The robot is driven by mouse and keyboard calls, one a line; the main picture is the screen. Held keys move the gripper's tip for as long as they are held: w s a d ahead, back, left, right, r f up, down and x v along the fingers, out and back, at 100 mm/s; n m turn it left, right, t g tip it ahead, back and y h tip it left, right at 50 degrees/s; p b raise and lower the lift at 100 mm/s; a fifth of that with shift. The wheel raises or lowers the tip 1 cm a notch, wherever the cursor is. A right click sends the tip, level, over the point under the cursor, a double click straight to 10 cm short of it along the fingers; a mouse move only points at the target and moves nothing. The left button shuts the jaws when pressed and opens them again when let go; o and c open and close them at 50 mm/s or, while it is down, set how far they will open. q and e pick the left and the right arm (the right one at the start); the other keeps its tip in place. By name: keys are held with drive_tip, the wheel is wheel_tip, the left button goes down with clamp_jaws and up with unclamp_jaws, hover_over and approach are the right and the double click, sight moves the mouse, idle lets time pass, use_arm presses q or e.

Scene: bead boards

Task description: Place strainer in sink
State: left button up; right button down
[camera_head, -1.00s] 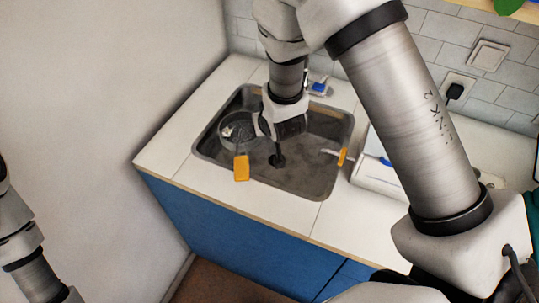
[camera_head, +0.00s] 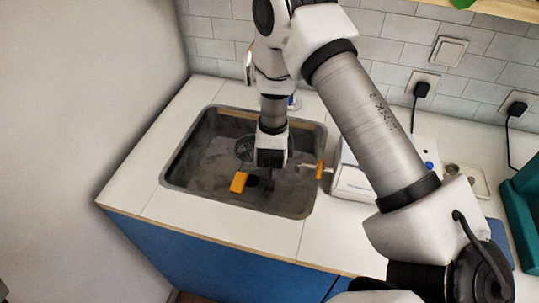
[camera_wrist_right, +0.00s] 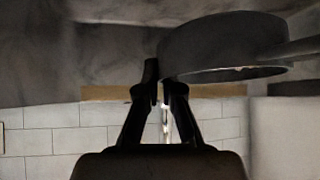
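The strainer (camera_head: 244,147) has a dark round bowl and an orange handle end (camera_head: 239,182). It is inside the grey sink (camera_head: 195,185), left of my right gripper (camera_head: 262,170). In the right wrist view the strainer's metal rim (camera_wrist_right: 225,68) fills the upper right, with its handle going off right. My right gripper's dark fingers (camera_wrist_right: 163,82) are nearly together, one on each side of the rim's left edge, and appear shut on it. Whether the strainer touches the sink floor is hard to tell. My left gripper is out of view.
A thin tool with an orange end (camera_head: 319,170) crosses the sink's right edge. A white box-like appliance (camera_head: 352,180) stands right of the sink. The counter (camera_head: 145,150) left of the sink is clear, with a wall beyond.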

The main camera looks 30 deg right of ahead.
drive_tip(key=shift+f, duration=1.05)
drive_tip(key=shift+f, duration=0.1)
drive_tip(key=shift+f+b, duration=0.4)
drive_tip(key=shift+f, duration=0.1)
drive_tip(key=c, duration=1.3)
unclamp_jaws()
drive_tip(key=shift+r, duration=0.15)
drive_tip(key=v, duration=1.2)
drive_tip(key=shift+s+r, duration=0.1)
drive_tip(key=shift+r, duration=0.35)
